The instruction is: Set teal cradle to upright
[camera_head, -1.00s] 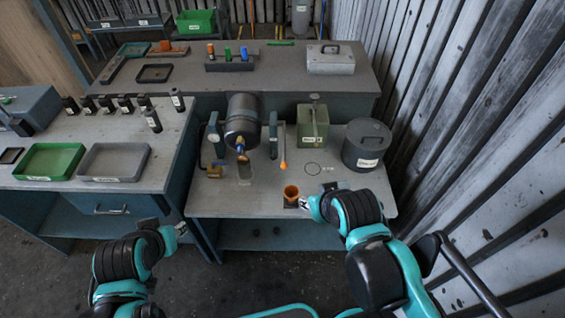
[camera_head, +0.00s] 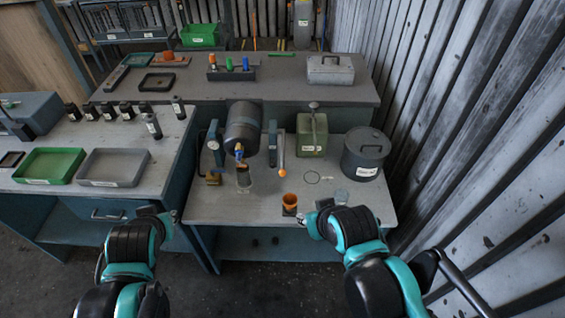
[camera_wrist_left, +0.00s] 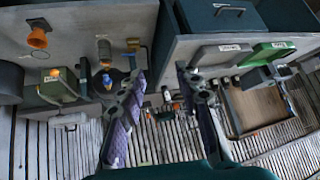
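The teal cradle (camera_head: 273,143) stands on the middle bench and carries a dark grey drum (camera_head: 243,124). The drum is tilted, its brass-and-blue nozzle end (camera_head: 239,153) pointing down toward the front. A lever with an orange knob (camera_head: 282,172) hangs down at the cradle's right side. My left gripper (camera_head: 158,213) is in front of the gap between the benches, well short of the cradle. In the left wrist view my left gripper (camera_wrist_left: 160,75) is open and empty. My right gripper (camera_head: 309,222) is by the front bench edge, near the orange cup; its fingers are unclear.
The orange cup (camera_head: 290,201) stands on a dark base near the front edge. Green (camera_head: 50,150) and grey (camera_head: 113,152) trays lie on the left bench.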

